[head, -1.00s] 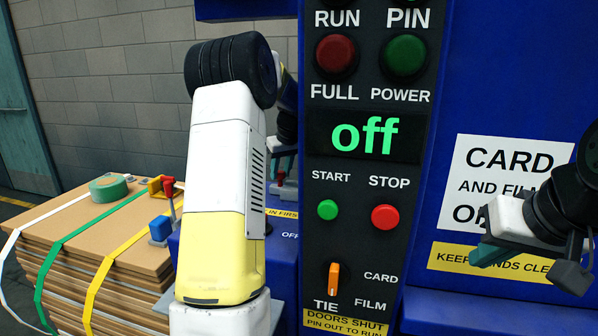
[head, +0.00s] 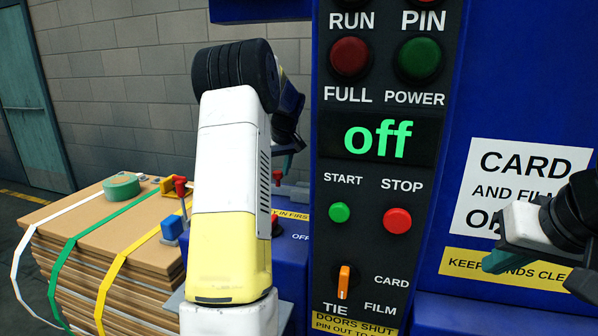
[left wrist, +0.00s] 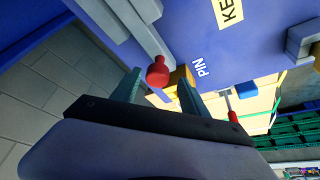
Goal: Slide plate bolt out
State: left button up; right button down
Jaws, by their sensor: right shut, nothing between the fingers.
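A red ball knob (left wrist: 158,72), which I take to be the plate bolt's handle, stands by the blue machine face marked PIN in the left wrist view. A yellow block (left wrist: 180,77) is right behind it. My left gripper (left wrist: 158,84) is open, with its two teal fingers on either side of the knob; I cannot tell whether they touch it. In the head view my left gripper (head: 285,163) is mostly hidden behind my left arm, with a red knob (head: 277,177) just below it. My right gripper (head: 498,258) is shut and empty in front of the machine at the right.
The control panel (head: 372,215) reads "off" and stands just right of my left arm. Strapped cardboard (head: 110,225) lies at the left, with green tape (head: 121,186) on top. A blue block (head: 172,228) and red-tipped lever (head: 181,190) stand at its right edge.

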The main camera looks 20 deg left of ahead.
pick_arm(q)
jog(key=shift+d, duration=0.15)
jog(key=shift+d+r, duration=0.1)
jog(key=shift+r, duration=0.1)
jog(key=v, duration=0.7)
jog(key=shift+s+r, duration=0.1)
jog(key=shift+s, duration=0.05)
